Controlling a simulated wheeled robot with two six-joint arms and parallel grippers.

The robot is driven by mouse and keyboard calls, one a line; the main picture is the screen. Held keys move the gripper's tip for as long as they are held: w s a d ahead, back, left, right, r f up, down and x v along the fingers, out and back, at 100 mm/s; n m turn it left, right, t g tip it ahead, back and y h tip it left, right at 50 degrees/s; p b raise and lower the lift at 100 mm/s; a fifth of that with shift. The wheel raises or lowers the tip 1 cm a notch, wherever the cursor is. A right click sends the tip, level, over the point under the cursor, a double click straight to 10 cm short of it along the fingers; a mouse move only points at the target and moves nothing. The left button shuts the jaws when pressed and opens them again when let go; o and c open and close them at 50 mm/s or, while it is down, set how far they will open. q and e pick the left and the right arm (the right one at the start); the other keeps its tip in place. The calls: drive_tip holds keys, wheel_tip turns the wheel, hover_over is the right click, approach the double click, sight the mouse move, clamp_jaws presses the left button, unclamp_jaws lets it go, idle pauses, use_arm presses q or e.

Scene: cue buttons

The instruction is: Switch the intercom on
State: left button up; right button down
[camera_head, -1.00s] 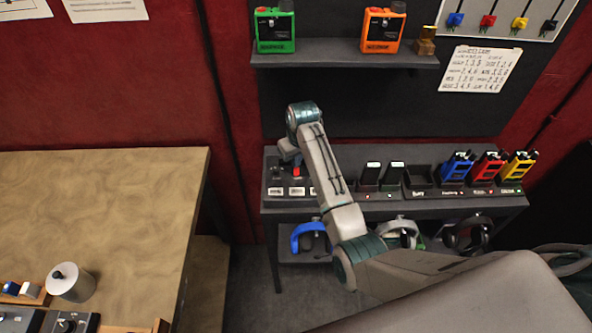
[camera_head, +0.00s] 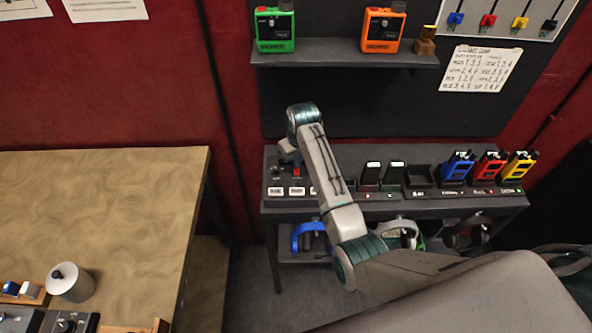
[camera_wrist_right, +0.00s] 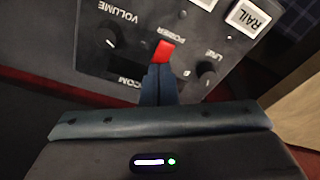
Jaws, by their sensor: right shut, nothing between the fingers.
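The intercom (camera_head: 276,181) is a dark panel at the left end of the back bench. In the right wrist view its panel (camera_wrist_right: 88,45) shows a VOLUME knob (camera_wrist_right: 108,36), a LINE knob (camera_wrist_right: 207,72) and a red switch (camera_wrist_right: 164,49) under the word POWER. The red switch also shows in the head view (camera_head: 296,171). My right gripper (camera_wrist_right: 160,72) is shut and empty, its fingertips right at the lower edge of the red switch. I cannot tell whether they touch it or which way the switch is set. My left gripper is not in view.
White labelled buttons, including RAIL (camera_wrist_right: 249,17), lie beside the switch. Radios (camera_head: 457,167) in blue, red and yellow stand at the bench's right. Headphones (camera_head: 308,236) hang below. A shelf (camera_head: 345,54) is above, and a wooden table (camera_head: 110,215) stands left.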

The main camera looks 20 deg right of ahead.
sight(297, 169)
drive_tip(key=shift+f, duration=0.7)
drive_tip(key=shift+s, duration=0.1)
drive_tip(key=shift+r+p, duration=0.5)
drive_tip(key=shift+r, duration=3.05)
